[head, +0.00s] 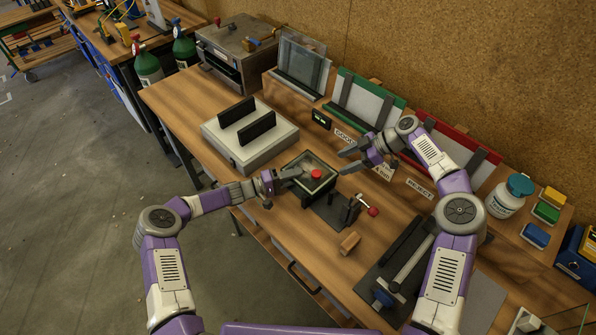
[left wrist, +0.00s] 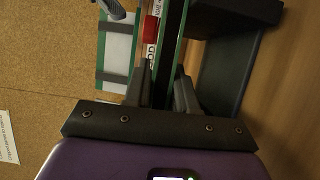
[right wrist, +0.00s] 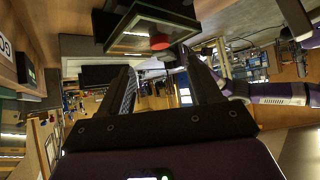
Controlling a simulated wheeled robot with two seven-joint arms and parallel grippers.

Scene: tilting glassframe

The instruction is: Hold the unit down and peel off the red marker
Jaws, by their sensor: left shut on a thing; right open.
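The unit (head: 309,187) is a small dark box with a green-edged glass top near the middle of the bench. The red marker (head: 316,174) is a round red piece on its glass. My left gripper (head: 284,181) is shut on the unit's left edge; in the left wrist view its fingers (left wrist: 160,90) close around the green-edged pane, with the red marker (left wrist: 151,29) beyond. My right gripper (head: 346,160) is open and empty, above and to the right of the unit. The right wrist view shows the unit (right wrist: 150,28) and red marker (right wrist: 159,42) ahead of its open fingers (right wrist: 158,75).
A white block with two black bars (head: 248,135) stands left of the unit. A clamp with a red knob (head: 371,211) and a wooden block (head: 349,243) lie in front. Green (head: 368,98) and red (head: 455,140) racks line the back. A white jar (head: 506,198) stands at right.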

